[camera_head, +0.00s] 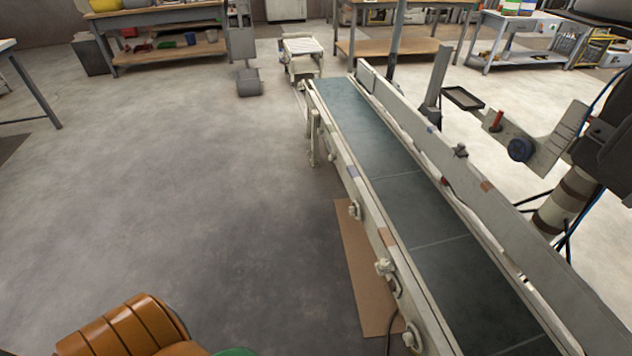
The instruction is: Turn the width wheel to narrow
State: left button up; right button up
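A small round dark wheel or knob (520,150) sits on a pale plate (550,148) to the right of the conveyor. I cannot tell whether it is the width wheel, and no narrow marking is readable. A small red part (497,121) stands on the same plate, left of the knob. Several pale knobs, one of them at the conveyor's left side (355,210), line the conveyor. Neither of my grippers is in view.
The conveyor (430,243), with a dark green belt, runs from bottom right to upper middle. A dark machine body (607,140) stands at the right edge. An orange ribbed shape (120,328), unidentified, is at bottom left.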

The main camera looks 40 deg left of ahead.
aim_at(354, 209)
jog(key=u, duration=0.8)
